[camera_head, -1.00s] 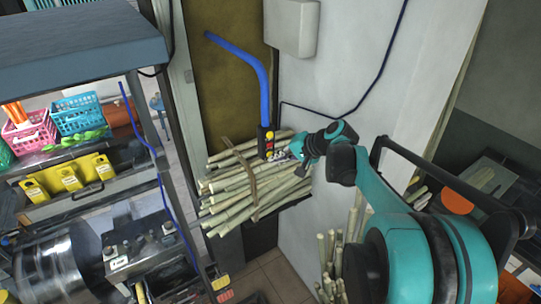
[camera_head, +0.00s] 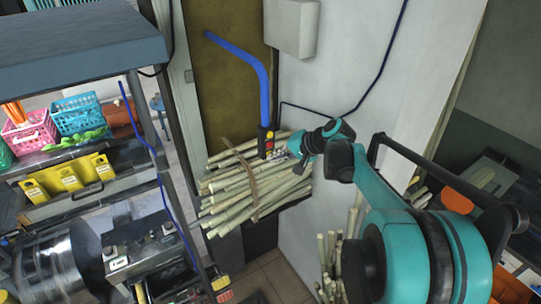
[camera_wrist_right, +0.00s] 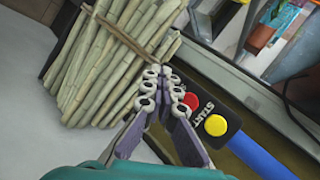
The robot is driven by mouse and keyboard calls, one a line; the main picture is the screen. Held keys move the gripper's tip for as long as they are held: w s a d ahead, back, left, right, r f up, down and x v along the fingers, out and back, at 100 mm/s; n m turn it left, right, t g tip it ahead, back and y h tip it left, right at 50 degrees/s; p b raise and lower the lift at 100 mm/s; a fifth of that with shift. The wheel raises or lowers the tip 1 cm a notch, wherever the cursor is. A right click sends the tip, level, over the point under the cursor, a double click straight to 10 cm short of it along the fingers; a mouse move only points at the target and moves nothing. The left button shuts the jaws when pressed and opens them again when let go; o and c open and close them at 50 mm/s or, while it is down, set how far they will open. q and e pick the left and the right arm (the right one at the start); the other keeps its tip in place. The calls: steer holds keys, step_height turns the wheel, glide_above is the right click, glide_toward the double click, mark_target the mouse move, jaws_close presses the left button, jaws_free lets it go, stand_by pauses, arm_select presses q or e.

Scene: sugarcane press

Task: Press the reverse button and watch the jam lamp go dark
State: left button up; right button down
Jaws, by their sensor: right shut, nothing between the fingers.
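A black control pendant (camera_head: 266,143) with small coloured buttons hangs at the end of a blue pole, in front of a cane bundle. In the right wrist view it shows a yellow button (camera_wrist_right: 215,125) and a red button (camera_wrist_right: 190,101), with a START label between them. My right gripper (camera_head: 284,154) is just right of the pendant; its shut, empty fingers (camera_wrist_right: 165,82) partly cover the pendant's end in the wrist view. Whether they touch it I cannot tell. I cannot make out a reverse button or a jam lamp. My left gripper is not in view.
A strapped cane bundle (camera_head: 244,188) lies directly behind and below the pendant. A grey wall box (camera_head: 291,27) and cable are above right. A shelf unit (camera_head: 80,50) with baskets stands at left. More cane (camera_head: 328,262) stands upright below my right arm.

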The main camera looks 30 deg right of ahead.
steer(key=shift+s, duration=0.85)
steer(key=s, duration=0.5)
steer(key=shift+d, duration=0.25)
stand_by(0.7)
steer(key=s+a+f+n+h+b, duration=0.1)
steer(key=s+a+f+n+b, duration=0.2)
steer(key=f+b, duration=0.8)
steer(key=s+a+f+n+g+h+b, duration=0.1)
steer(key=s+a+f+n+h+b, duration=0.1)
steer(key=s+a+f+b, duration=0.5)
steer(key=s+a+f+n+h+b, duration=0.1)
steer(key=s+a+f+n+b, duration=0.4)
steer(key=f+b, duration=1.2)
step_height(320, 180, down, 8)
steer(key=shift+s+a+r+g, duration=0.1)
steer(key=shift+s+a+g, duration=0.3)
steer(key=shift+s, duration=0.5)
